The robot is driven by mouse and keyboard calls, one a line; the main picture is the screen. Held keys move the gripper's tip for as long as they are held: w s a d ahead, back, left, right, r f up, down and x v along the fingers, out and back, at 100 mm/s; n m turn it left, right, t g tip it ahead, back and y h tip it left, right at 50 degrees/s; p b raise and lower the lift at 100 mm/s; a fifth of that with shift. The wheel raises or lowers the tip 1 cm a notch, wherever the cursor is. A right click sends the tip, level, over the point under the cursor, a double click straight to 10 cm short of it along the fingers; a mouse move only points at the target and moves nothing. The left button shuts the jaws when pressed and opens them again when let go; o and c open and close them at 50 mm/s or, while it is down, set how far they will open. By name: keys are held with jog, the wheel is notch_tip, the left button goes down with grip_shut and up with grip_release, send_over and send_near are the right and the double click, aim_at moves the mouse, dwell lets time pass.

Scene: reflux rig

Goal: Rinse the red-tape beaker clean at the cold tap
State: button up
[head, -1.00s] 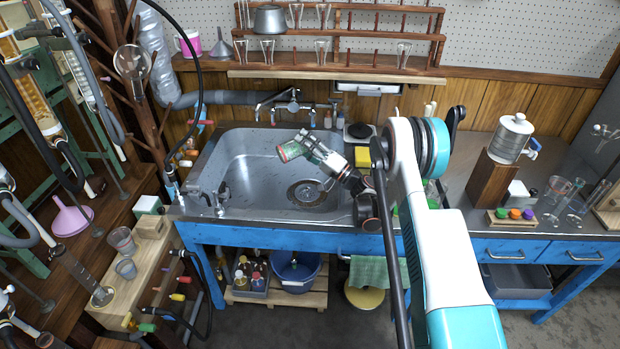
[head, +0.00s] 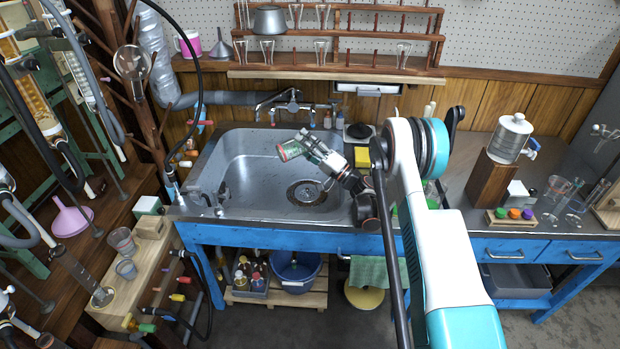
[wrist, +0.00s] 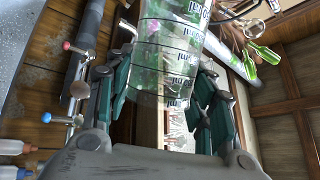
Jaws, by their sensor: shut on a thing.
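My gripper (head: 308,147) is over the sink, shut on a clear glass beaker (head: 290,150). The beaker is tipped onto its side, its far end toward the left. In the wrist view the beaker (wrist: 172,62) has printed volume marks and a greenish look, and sits between both fingers. I cannot make out red tape on it for certain. The wall tap (head: 290,106) is behind the beaker, apart from it. The wrist view shows a red knob (wrist: 68,46) and a blue knob (wrist: 47,117) on the tap. No running water shows.
The steel sink (head: 240,180) lies below, with a round drain (head: 305,192). A small fitting (head: 221,192) stands on its left front rim. A yellow sponge (head: 362,157) is right of the sink. A wooden glassware rack (head: 350,49) is above the tap. The basin's left half is clear.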

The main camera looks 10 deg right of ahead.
jog(key=shift+w+d+r+m+t+h, duration=0.1)
jog(key=shift+d+r+m+t+h, duration=0.05)
jog(key=shift+r+m+t, duration=0.4)
jog(key=shift+d+r+m+t+h, duration=0.15)
jog(key=shift+r+m+t, duration=0.2)
jog(key=shift+m, duration=0.4)
dwell(1.0)
